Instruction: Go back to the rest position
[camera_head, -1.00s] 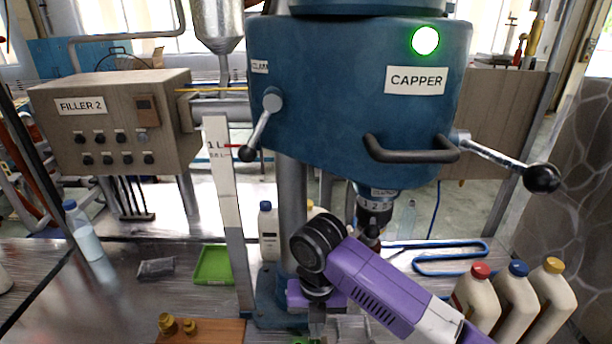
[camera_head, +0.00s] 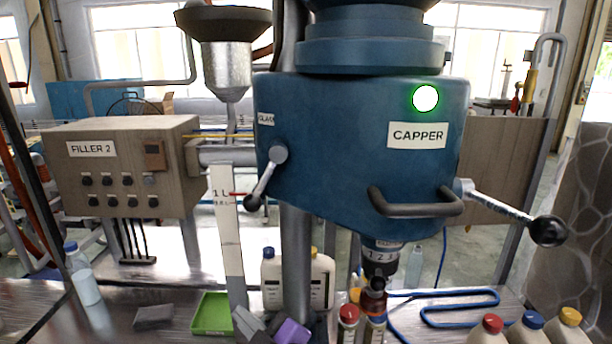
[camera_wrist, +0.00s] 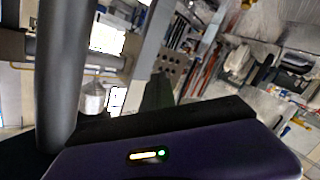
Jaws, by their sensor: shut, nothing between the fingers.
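My gripper (camera_head: 245,322) shows at the bottom edge of the head view, in front of the capper's column. Its grey and purple parts are partly cut off by the frame. It is shut and empty. The wrist view shows a dark purple body with a small light and a thick dark bar. The blue capper (camera_head: 330,150) stands above and behind my gripper, with a green lamp lit. A dark-capped bottle (camera_head: 373,305) stands under the capper head, right of my gripper.
A green tray (camera_head: 212,315) and a grey block (camera_head: 153,317) lie left on the metal table. Jugs with red, blue and yellow caps (camera_head: 530,330) stand at right. The filler box (camera_head: 120,165) is at left.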

